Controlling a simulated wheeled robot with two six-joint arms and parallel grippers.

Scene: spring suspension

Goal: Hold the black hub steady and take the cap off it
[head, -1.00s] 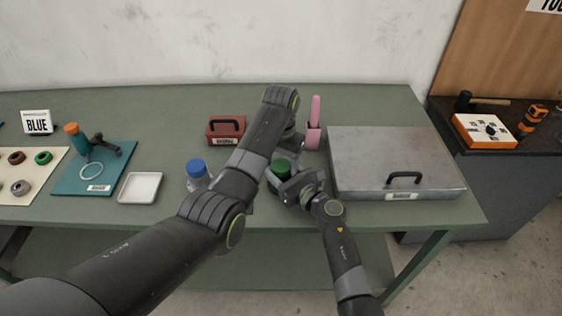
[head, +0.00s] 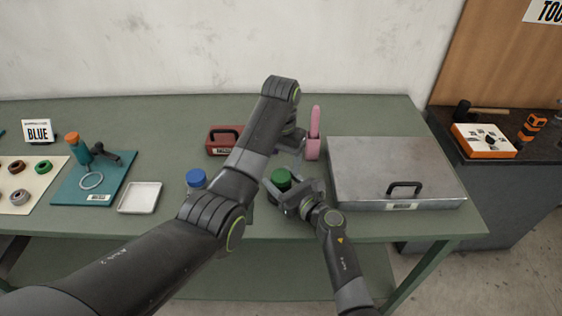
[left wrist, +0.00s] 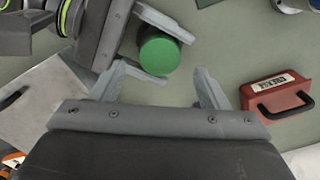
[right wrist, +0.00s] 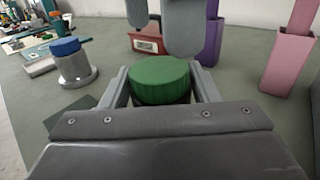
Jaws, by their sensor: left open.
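The green cap (head: 281,179) sits upright on top of a dark hub, which shows as a narrow dark band under the cap (right wrist: 160,80) in the right wrist view. My right gripper (head: 290,198) has its fingers on either side of the hub below the cap; whether they press on it I cannot tell. My left gripper (head: 297,148) is open and empty, above and behind the cap. The lower hub is hidden.
A blue-capped grey cylinder (head: 196,182) stands left of the hub. A red box (head: 222,141) and pink holder (head: 313,148) stand behind. A grey metal case (head: 385,165) lies to the right. A white tray (head: 140,198) and teal mat (head: 112,168) lie left.

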